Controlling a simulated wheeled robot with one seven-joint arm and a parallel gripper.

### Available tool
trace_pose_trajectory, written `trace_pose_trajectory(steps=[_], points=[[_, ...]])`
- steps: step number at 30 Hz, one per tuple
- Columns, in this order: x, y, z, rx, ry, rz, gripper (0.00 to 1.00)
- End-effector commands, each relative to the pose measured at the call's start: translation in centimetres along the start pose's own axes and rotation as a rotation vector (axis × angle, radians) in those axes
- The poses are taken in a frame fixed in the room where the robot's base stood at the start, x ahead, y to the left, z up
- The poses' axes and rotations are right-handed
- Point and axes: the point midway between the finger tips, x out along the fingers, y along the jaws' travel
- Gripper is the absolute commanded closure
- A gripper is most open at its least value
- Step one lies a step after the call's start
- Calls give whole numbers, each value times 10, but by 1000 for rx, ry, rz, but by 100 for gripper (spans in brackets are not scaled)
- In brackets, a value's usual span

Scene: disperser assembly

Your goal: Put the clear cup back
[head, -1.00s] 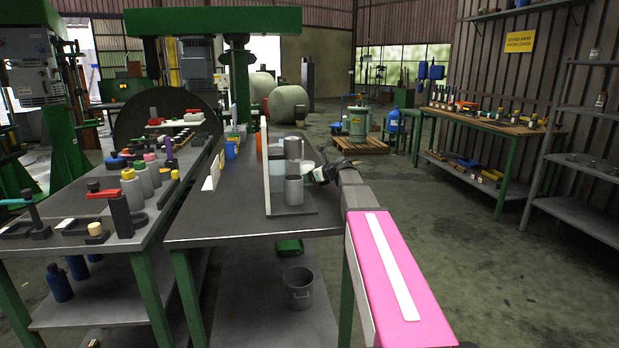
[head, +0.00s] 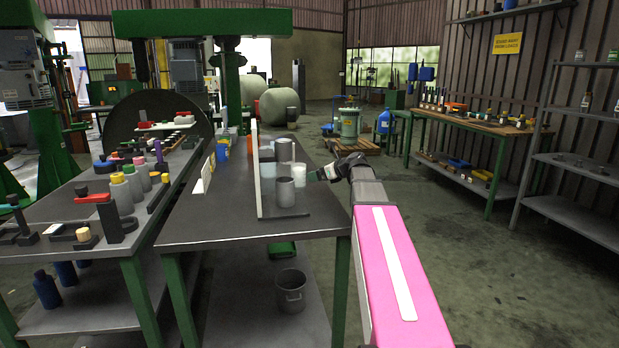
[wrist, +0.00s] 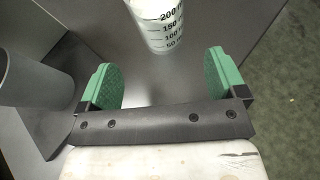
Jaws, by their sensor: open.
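The clear cup (head: 299,176) stands upright on the dark table, just right of a grey metal cup (head: 285,191). In the wrist view the clear cup (wrist: 157,25) shows black volume marks and whitish contents; its top is cut off by the frame. My gripper (head: 316,175) is on the right side of the cup. In the wrist view my gripper (wrist: 163,78) has its two green fingers spread wide, with nothing between them. The cup is just beyond the fingertips, roughly centred between them.
A second grey cup (head: 285,149) stands behind the first. An upright panel (head: 255,175) is left of the cups. In the wrist view a grey cup (wrist: 28,82) is close to the left finger. The front of the table (head: 215,225) is clear.

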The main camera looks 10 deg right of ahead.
Motion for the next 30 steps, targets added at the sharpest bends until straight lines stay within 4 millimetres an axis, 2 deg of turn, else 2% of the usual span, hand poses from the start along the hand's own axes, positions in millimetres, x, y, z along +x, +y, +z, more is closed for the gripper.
trace_pose_trajectory(steps=[3, 7, 30], points=[[-15, 0, 0, 0, -1, -2, 10], [-22, 0, 0, 0, 0, 0, 10], [-24, 0, 0, 0, 0, 0, 10]])
